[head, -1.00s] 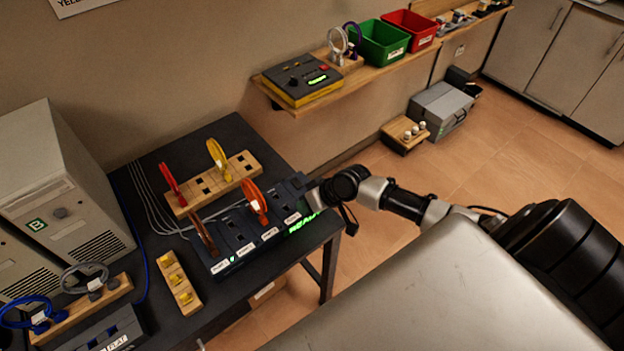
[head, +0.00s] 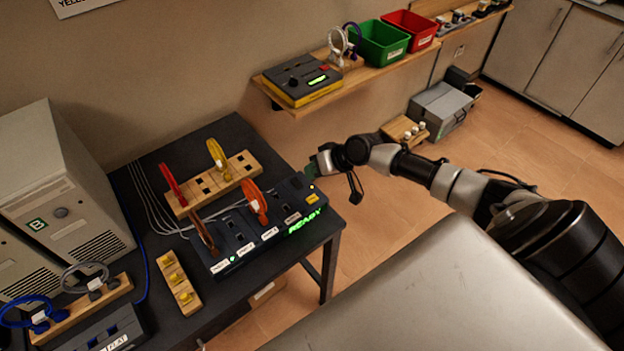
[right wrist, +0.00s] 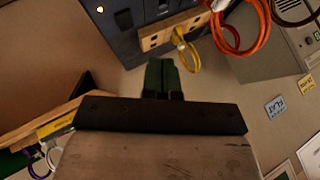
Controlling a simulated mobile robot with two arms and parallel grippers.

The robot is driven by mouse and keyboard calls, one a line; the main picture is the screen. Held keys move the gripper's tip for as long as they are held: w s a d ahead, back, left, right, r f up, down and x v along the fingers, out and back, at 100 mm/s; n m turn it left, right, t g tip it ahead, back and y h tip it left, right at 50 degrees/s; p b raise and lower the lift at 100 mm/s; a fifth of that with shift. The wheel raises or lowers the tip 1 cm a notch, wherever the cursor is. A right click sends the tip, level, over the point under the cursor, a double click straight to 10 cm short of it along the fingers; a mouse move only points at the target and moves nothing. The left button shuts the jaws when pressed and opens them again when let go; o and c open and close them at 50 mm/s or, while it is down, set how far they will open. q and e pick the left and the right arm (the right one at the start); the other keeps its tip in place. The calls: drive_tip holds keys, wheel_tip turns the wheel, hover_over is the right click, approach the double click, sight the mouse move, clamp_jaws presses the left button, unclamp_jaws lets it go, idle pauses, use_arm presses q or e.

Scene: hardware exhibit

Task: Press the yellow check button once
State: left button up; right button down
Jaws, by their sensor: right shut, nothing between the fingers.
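The dark test panel (head: 232,228) lies on the black table with a green "READY" display (head: 305,222) on its front. At its right end is a small lit yellow button (head: 311,187) above a yellow label (head: 312,199). A small lit yellow spot (right wrist: 99,9) also shows in the right wrist view, at the top left. My right gripper (head: 312,169), with dark green fingers, is just beyond the panel's right end, apart from the button. In the right wrist view its fingers (right wrist: 161,68) are shut and empty. My left gripper is not in view.
An orange cable loop (head: 255,202) stands plugged into the panel. A wooden block (head: 240,166) with red and yellow loops lies behind it. A wall shelf (head: 350,82) carries a yellow-black device (head: 302,79) and bins. Open floor lies right of the table.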

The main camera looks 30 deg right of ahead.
sight(313, 197)
wheel_tip(313, 197, down, 8)
drive_tip(key=b, duration=0.5)
drive_tip(key=shift+r+b, duration=0.25)
drive_tip(key=shift+b, duration=0.15)
drive_tip(key=shift+f, duration=0.15)
idle(1.2)
drive_tip(key=shift+f+b, duration=0.3)
drive_tip(key=shift+b, duration=0.05)
drive_tip(key=shift+f+b, duration=0.4)
drive_tip(key=shift+f, duration=0.05)
idle(0.6)
drive_tip(key=shift+r, duration=0.1)
drive_tip(key=shift+r+p, duration=0.75)
drive_tip(key=shift+r, duration=0.05)
wheel_tip(313, 197, up, 5)
drive_tip(key=p, duration=0.4)
drive_tip(key=shift+r, duration=0.1)
